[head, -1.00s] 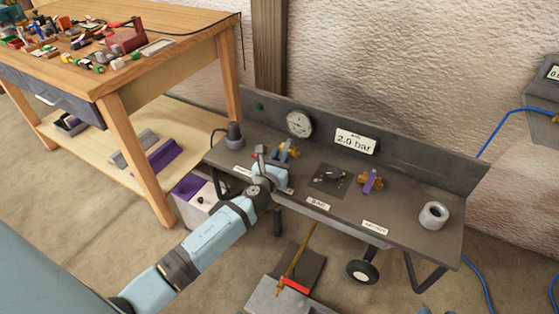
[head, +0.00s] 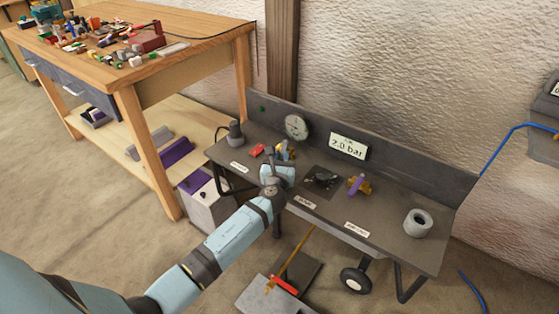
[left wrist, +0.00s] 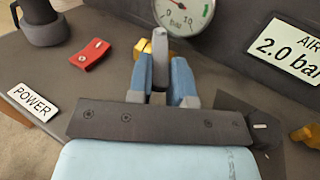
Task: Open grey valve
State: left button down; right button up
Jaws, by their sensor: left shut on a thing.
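The grey valve is a brass body (left wrist: 143,48) with a grey lever handle (left wrist: 159,66) on the sloping panel of a dark grey bench. In the left wrist view my left gripper (left wrist: 161,80) has its blue fingers on both sides of the lever and is shut on it. The lever points away from the wrist. In the head view the left gripper (head: 284,156) covers much of this valve, and the brass part just shows behind it. My right gripper is in neither view.
A red switch (head: 257,150) lies just left of the valve. To the right are a black plate (head: 322,180) and a purple-handled valve (head: 357,184). A gauge (head: 296,127) and a 2.0 bar display (head: 348,146) stand behind. A wooden table (head: 150,75) stands left.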

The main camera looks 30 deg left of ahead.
pick_arm(q)
jog(key=shift+w+d+n+g+y, duration=0.25)
jog(key=shift+d+n+y, duration=0.25)
jog(key=shift+n+y, duration=0.3)
jog(key=shift+w+d+n+g+y, duration=0.15)
jog(key=shift+d+n+g+y, duration=0.15)
jog(key=shift+n+g+y, duration=0.4)
jog(key=shift+w+d+n+g+y, duration=0.15)
jog(key=shift+d+n+g+y, duration=0.2)
jog(key=shift+y, duration=0.65)
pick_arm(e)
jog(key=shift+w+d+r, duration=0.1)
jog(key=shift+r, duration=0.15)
pick_arm(q)
jog(key=c, duration=1)
grip_release()
jog(key=shift+c, duration=0.2)
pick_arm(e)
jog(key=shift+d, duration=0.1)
